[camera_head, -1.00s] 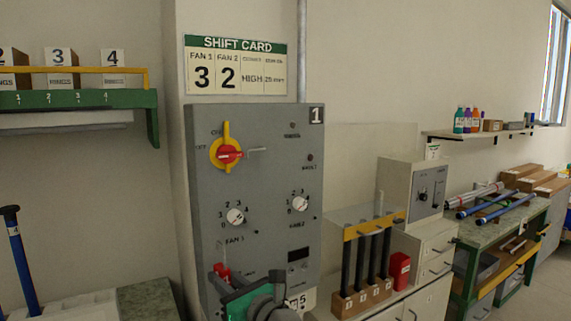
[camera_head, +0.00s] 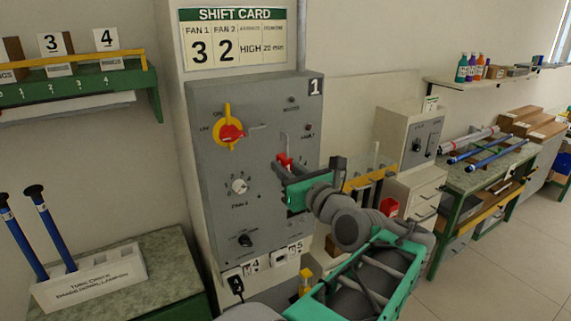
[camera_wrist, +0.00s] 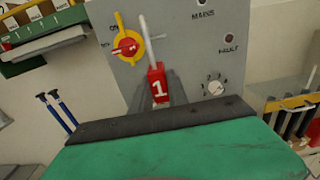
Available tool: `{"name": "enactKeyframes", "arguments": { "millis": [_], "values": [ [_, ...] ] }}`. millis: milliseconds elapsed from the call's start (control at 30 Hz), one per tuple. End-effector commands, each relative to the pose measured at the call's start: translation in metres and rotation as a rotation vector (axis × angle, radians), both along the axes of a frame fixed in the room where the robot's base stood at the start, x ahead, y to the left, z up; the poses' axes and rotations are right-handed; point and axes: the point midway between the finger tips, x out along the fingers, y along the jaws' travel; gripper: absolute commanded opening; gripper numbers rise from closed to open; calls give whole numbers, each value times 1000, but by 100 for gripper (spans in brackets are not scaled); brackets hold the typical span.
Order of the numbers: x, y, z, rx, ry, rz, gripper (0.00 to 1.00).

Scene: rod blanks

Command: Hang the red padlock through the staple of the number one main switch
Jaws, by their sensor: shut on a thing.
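The red padlock (camera_wrist: 157,87) carries a white 1, and its long shackle stands up in the wrist view. My gripper (camera_head: 284,172) is shut on the padlock, which shows small and red in the head view (camera_head: 285,160). It is held in front of the grey panel, below and right of the main switch. The number one main switch (camera_head: 231,132) has a red handle on a yellow plate, also in the wrist view (camera_wrist: 127,46). The staple (camera_head: 258,126) sticks out to the right of the switch. The shackle is apart from the staple in the head view.
The grey panel marked 1 (camera_head: 202,178) has several knobs and lamps. A shift card (camera_head: 232,52) hangs above it. A white rack with blue rods (camera_head: 90,280) stands lower left. A bench (camera_head: 490,175) with rods stands at right.

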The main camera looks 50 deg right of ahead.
Motion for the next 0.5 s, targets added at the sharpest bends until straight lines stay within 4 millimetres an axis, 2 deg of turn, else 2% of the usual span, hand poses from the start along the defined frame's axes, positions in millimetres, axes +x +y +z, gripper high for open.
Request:
{"name": "enactKeyframes", "arguments": {
  "millis": [33, 500],
  "values": [
    [-1, 0, 4, 3, -1, -1, 0],
    [43, -11, 0, 1, 0, 4, 0]
  ]
}}
